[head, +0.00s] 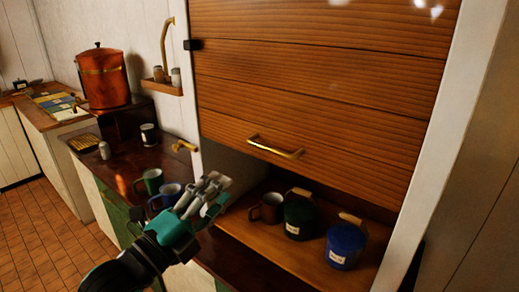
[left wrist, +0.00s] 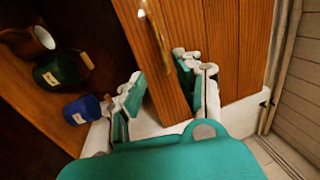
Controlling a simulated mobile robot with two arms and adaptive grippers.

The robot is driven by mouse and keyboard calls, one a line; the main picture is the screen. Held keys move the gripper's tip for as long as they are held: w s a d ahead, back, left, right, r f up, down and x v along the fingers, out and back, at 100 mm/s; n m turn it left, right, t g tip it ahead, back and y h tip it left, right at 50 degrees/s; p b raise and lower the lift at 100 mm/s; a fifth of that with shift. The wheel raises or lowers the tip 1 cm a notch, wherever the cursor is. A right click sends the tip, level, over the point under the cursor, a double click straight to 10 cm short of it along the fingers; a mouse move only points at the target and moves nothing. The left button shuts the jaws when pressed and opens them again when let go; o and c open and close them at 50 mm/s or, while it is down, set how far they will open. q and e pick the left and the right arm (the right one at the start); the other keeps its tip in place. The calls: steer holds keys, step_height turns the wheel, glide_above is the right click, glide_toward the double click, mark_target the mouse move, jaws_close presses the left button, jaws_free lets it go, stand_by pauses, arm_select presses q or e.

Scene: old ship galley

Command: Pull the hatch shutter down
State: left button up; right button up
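The hatch shutter (head: 310,75) is made of brown wooden slats and hangs partly lowered, with an open gap under its bottom edge. Its brass handle (head: 275,148) is on the lowest slat. My left gripper (head: 216,187) is open and empty, below and left of the handle in the head view. In the left wrist view the open fingers (left wrist: 163,82) point toward the shutter (left wrist: 185,40) and its brass handle (left wrist: 153,32), which lies beyond the fingertips. The fingers look apart from the handle. My right gripper is not in view.
Inside the hatch, a brown mug (head: 267,208), a green canister (head: 299,215) and a blue canister (head: 345,242) stand on the wooden sill (head: 262,240). A green mug (head: 150,182) and a blue mug (head: 166,195) stand on the counter at left. A copper urn (head: 103,78) stands farther back.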

arm_select(q)
steer(key=p, duration=0.2)
glide_toward(269, 149)
steer(key=w, duration=0.1)
steer(key=p+x, duration=0.3)
steer(key=x, duration=0.6)
steer(key=shift+w+d, duration=0.2)
steer(key=shift+d, duration=0.05)
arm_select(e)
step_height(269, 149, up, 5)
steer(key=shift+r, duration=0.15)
arm_select(q)
steer(key=shift+f, duration=0.1)
jaws_close()
steer(key=shift+w, duration=0.1)
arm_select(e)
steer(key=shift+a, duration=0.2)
